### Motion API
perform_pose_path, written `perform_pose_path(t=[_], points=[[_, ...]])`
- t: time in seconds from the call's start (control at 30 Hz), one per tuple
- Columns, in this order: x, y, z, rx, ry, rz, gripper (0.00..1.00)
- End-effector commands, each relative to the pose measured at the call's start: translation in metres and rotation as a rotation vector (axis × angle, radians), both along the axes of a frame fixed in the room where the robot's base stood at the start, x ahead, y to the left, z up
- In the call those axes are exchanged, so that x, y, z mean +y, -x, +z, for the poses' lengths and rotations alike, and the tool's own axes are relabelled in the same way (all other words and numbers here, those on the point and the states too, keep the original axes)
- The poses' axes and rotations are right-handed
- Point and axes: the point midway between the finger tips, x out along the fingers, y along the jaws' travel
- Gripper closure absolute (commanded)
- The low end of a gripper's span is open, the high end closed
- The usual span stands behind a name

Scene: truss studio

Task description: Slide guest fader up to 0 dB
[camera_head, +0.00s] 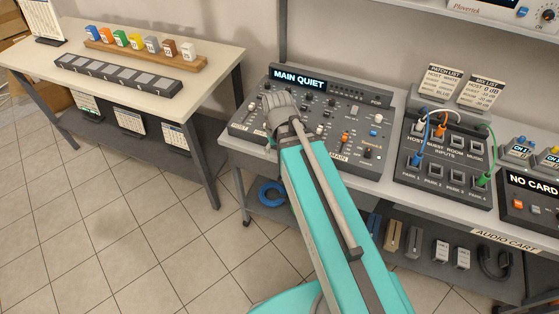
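The audio mixer (352,105) lies on the cart, and its display (299,79) reads "MAIN QUIET". Its face carries small knobs and faders. An orange cap (346,136), a white cap (320,130), a blue cap (373,132) and a dark cap (367,152) show right of my arm. Another white cap (252,107) shows at the left. Fader labels are too small to read, so I cannot tell which is the guest fader. My gripper (279,104) is over the mixer's left-middle part, hiding controls beneath it. Its fingers and any contact are unclear.
A patch panel (442,190) with white, orange, blue and green cables stands right of the mixer. Two cards, a patch list (443,80) and a mix list (482,92), stand behind it. A "NO CARD" device (530,205) is at far right. A separate table (215,65) stands left.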

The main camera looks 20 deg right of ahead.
Motion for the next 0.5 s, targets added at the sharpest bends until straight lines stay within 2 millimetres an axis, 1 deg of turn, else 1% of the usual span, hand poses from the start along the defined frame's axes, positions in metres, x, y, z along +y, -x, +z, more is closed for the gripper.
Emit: perform_pose_path(t=[0.03,0.2,0.5], points=[[0.000,0.007,-0.005,0.000,0.000,-0.018,0.23],[0.000,0.016,-0.009,0.000,0.000,-0.068,0.23],[0.000,0.019,-0.009,0.000,0.000,-0.088,0.23]])
